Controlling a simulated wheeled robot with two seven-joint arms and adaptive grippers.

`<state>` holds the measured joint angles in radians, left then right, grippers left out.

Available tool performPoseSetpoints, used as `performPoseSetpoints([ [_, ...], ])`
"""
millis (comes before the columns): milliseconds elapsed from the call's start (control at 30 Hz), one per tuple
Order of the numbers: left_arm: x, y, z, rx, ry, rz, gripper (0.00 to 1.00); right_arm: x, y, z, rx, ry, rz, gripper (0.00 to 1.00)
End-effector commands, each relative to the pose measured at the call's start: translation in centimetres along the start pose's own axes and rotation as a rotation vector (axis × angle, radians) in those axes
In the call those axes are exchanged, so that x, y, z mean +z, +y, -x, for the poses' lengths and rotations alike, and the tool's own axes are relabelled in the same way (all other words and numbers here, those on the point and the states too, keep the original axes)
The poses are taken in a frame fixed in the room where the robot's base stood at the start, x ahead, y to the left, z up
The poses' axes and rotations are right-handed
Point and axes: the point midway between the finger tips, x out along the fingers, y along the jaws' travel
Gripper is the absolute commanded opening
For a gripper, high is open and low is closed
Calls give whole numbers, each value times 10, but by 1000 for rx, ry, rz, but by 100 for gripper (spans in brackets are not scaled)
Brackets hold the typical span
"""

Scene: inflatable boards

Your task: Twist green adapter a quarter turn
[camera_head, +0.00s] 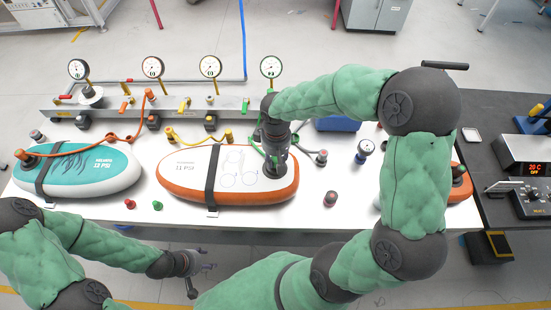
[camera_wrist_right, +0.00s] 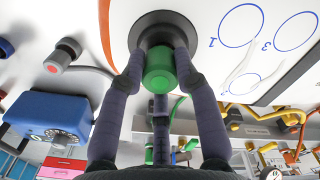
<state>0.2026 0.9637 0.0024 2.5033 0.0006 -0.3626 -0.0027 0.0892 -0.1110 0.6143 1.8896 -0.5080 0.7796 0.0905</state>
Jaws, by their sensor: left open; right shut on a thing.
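The green adapter (camera_wrist_right: 158,72) shows in the right wrist view, upright against the round dark valve (camera_wrist_right: 160,28) of the white board. My right gripper (camera_wrist_right: 158,65) is shut on the adapter, with a finger on either side of it. In the head view my right gripper (camera_head: 275,165) reaches down onto the right part of the orange-edged board (camera_head: 190,172), and it hides most of the adapter and valve there. My left gripper (camera_head: 197,266) is open and empty in front of the table's front edge, away from the boards.
A teal board (camera_head: 75,170) with an orange hose lies at the left. A manifold (camera_head: 180,106) with several gauges runs along the back. Loose red (camera_head: 130,204) and green (camera_head: 157,206) pieces lie near the front edge. A control box (camera_head: 525,160) stands at right.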

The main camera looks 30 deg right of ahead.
Motion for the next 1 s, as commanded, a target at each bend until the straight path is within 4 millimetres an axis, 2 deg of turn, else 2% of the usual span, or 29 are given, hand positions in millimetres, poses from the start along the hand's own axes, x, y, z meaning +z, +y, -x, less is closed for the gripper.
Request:
performPoseSetpoints([
  [267,0,0,-1,0,0,0,55,4,0,-2,0,-13,-30,3],
  [300,0,0,-1,0,0,0,55,4,0,-2,0,-13,-29,38],
  [367,0,0,-1,0,0,0,55,4,0,-2,0,-13,-29,55],
  [400,0,0,-1,0,0,0,55,3,0,-2,0,-11,-29,60],
  [767,0,0,-1,0,0,0,55,1,0,2,0,-3,-29,60],
  [867,0,0,-1,0,0,0,55,0,0,11,1,-1,-30,60],
  [1000,0,0,-1,0,0,0,55,0,0,34,1,1,-30,60],
])
